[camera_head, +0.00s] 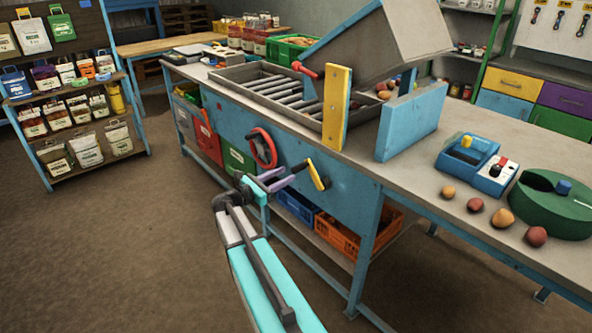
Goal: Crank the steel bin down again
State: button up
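The steel bin (392,42) is tipped up at a steep slant above the far side of the blue workbench (232,120). On the bench's front panel is a crank with a yellow handle (317,176) and a dark arm. A red handwheel (263,148) is on the same panel to its left. My gripper (287,175) reaches in from below, with its purple fingers apart and pointing at the crank. The fingertips are just left of the yellow handle. I cannot tell whether they touch the crank arm.
A roller tray (262,72) lies left of the bin, with a yellow upright (336,105) and a blue panel (412,122) nearby. Orange (338,236) and blue crates sit beneath the bench. A green round container (555,208) stands at right.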

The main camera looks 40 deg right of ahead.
aim_at(292, 171)
jog(key=shift+s+d+p, duration=0.15)
jog(key=shift+d, duration=1.4)
jog(key=shift+s+d+p, duration=0.1)
jog(key=shift+d+p, duration=0.05)
jog(key=shift+d, duration=1.4)
grip_shut()
